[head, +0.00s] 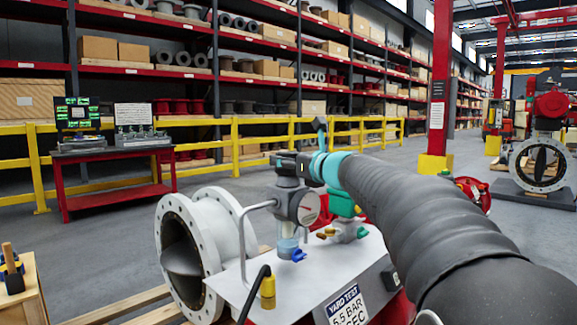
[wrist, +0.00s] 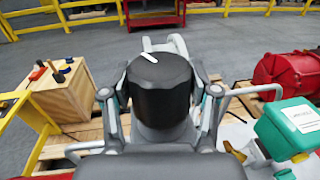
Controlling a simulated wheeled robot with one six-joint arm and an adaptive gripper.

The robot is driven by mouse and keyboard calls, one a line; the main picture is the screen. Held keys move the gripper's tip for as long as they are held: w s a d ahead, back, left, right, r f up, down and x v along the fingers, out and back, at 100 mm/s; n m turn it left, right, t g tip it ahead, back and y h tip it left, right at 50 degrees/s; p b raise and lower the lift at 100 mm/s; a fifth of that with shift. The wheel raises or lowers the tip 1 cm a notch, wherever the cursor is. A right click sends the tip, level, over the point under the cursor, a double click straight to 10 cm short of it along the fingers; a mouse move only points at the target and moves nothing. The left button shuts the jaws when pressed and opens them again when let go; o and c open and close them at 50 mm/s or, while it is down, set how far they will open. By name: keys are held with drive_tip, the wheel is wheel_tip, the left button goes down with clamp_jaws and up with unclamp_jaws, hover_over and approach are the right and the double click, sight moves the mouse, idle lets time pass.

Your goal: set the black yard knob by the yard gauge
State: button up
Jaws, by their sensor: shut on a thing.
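The black yard knob (wrist: 160,92) fills the middle of the wrist view, with a short white mark on its top pointing to the upper left. My gripper (wrist: 161,95) has one finger on each side of the knob and is shut on it. In the head view my gripper (head: 297,165) is over the grey regulator, and it mostly hides the knob. The round white yard gauge (head: 309,208) faces right on the regulator, just below my gripper. It has a red mark or needle, but the reading is too small to tell. The gauge does not show in the wrist view.
A bent grey handle (head: 243,240) and a large flanged valve (head: 200,250) stand left of the regulator. A green box (wrist: 291,127) is close at right. A yellow railing (head: 235,135) stands behind.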

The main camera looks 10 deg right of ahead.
drive_tip(key=shift+m+t+h+b, duration=0.75)
drive_tip(key=shift+m+h, duration=1.25)
drive_tip(key=shift+h, duration=1)
drive_tip(key=shift+r+m+h, duration=0.1)
drive_tip(key=shift+m+h, duration=0.6)
drive_tip(key=shift+h, duration=0.4)
